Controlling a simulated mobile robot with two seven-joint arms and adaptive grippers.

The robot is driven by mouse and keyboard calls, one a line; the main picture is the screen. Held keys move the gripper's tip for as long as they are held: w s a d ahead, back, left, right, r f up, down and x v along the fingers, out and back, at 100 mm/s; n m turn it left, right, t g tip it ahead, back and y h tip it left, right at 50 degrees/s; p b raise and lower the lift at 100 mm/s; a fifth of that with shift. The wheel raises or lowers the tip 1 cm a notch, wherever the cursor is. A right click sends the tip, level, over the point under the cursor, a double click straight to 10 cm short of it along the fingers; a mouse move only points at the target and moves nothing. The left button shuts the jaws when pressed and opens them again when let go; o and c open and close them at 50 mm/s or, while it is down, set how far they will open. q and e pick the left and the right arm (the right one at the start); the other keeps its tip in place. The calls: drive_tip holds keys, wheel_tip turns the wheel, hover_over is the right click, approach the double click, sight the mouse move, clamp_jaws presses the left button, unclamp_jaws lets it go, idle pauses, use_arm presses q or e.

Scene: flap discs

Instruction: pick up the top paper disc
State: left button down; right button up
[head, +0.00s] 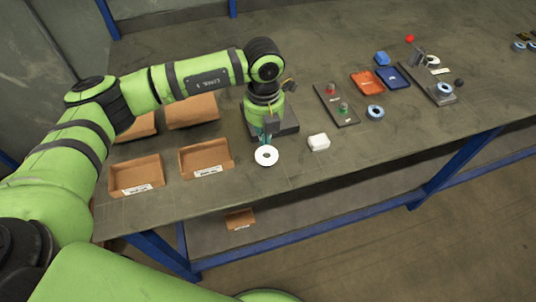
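A round white disc (266,158) with a small dark centre shows near the front edge of the workbench. My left gripper (266,141) points down right at the disc's back edge, its fingers small and partly hidden. I cannot tell whether the fingers touch or grip the disc, or whether the disc lies on the bench or is held above it. I cannot make out a stack under the disc. My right gripper is not in view.
A dark plate (289,128) lies behind my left gripper. Cardboard trays, including one near tray (206,157), stand to the left. A dark board (329,95), an orange tray (368,82) and a blue tray (394,78) lie farther right.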

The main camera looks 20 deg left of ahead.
sight(268, 159)
use_arm(q)
drive_tip(key=shift+f+b, duration=1.4)
drive_tip(key=shift+f, duration=0.15)
idle(0.6)
drive_tip(key=shift+s+d+f, duration=0.1)
drive_tip(key=shift+s+d, duration=0.3)
drive_tip(key=shift+s, duration=0.25)
drive_tip(key=shift+s+d, duration=0.4)
drive_tip(key=shift+s, duration=0.25)
idle(0.9)
drive_tip(key=shift+p, duration=0.35)
drive_tip(key=shift+w+r+p, duration=0.1)
drive_tip(key=shift+r+p, duration=1.3)
drive_tip(key=shift+r, duration=1.7)
